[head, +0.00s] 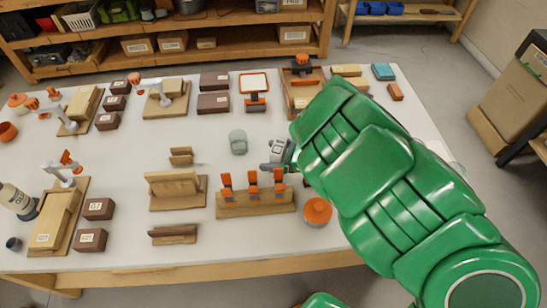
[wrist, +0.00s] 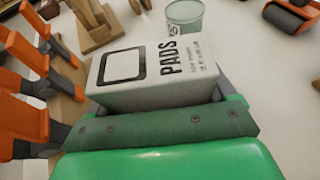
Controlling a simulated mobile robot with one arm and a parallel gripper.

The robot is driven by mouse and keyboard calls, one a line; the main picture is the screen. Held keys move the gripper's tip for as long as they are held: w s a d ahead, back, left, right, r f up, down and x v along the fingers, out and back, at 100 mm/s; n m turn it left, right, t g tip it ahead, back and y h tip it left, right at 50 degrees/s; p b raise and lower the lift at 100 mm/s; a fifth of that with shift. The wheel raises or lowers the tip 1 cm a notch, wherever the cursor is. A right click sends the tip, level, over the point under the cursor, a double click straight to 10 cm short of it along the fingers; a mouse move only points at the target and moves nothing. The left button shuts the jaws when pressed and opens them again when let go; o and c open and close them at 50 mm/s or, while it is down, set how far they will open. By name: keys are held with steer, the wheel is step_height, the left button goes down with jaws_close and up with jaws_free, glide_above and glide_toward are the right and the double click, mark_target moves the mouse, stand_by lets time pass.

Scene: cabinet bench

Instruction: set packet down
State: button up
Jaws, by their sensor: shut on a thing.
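The packet (wrist: 155,72) is a pale box printed "PADS" with a dark square outline. It sits between the fingers of my gripper (wrist: 160,100) in the wrist view, and the gripper is shut on it. In the head view my gripper (head: 280,155) is over the middle right of the white table (head: 215,236), behind the row of orange-handled tools. My green arm reaches in from the right and hides part of the table. I cannot tell whether the packet touches the table.
A translucent cup (head: 238,142) stands just left of my gripper. A wooden rack (head: 256,202) with orange-handled tools is in front, with a round orange-topped pot (head: 317,210) beside it. A wooden tray (head: 300,98) lies behind.

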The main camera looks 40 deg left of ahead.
mark_target(284, 155)
steer(key=shift+f, duration=0.75)
steer(key=shift+f, duration=0.15)
steer(key=o, duration=0.9)
steer(key=shift+v, duration=1.2)
steer(key=shift+w+d+r, duration=0.1)
steer(key=shift+d+r, duration=0.05)
steer(key=shift+r, duration=0.4)
steer(key=shift+d+r, duration=0.15)
steer(key=shift+r, duration=3.1)
